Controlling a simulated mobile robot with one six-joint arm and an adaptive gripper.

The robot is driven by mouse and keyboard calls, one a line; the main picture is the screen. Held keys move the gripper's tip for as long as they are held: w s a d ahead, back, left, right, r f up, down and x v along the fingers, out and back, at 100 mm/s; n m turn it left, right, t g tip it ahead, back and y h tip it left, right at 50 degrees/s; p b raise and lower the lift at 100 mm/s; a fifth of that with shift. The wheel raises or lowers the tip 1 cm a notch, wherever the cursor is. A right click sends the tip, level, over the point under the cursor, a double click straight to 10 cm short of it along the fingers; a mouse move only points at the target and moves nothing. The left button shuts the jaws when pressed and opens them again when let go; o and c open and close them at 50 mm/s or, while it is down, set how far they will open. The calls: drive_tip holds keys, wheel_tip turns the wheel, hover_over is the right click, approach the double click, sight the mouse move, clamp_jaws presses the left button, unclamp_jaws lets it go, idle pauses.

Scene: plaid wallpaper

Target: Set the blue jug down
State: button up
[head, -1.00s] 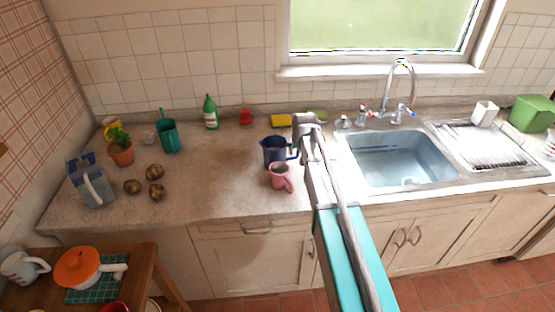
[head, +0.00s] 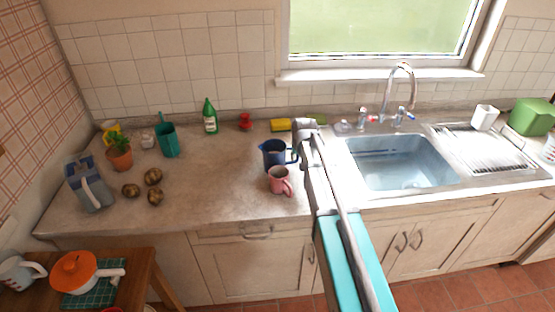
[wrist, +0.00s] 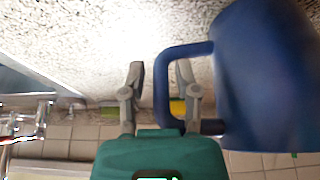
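The blue jug (head: 274,154) appears to stand upright on the worktop (head: 225,180), behind a pink mug (head: 279,181), in the head view. In the wrist view the jug (wrist: 265,80) fills the right side, its handle pointing left. My gripper (wrist: 158,75) is open around the handle. One finger is inside the handle loop and the other outside, with gaps visible on both sides of the handle bar. In the head view the fingertips are mostly hidden by my arm. The contact under the jug's base is not clearly visible.
The sink (head: 400,162) lies to the right, with a tap (head: 410,90) behind it. A yellow sponge (head: 280,125) and a red item (head: 245,121) are at the back. A green bottle (head: 210,118) and teal container (head: 167,141) stand left.

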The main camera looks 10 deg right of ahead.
clamp_jaws()
drive_tip(key=shift+r+p, duration=0.35)
idle(0.4)
drive_tip(key=shift+r+p, duration=1.35)
drive_tip(key=shift+p, duration=0.05)
drive_tip(key=s+d+r+p, duration=0.8)
drive_tip(key=s+r+p, duration=0.1)
drive_tip(key=s, duration=0.2)
drive_tip(key=shift+d+r, duration=0.2)
drive_tip(key=shift+r, duration=0.05)
idle(0.9)
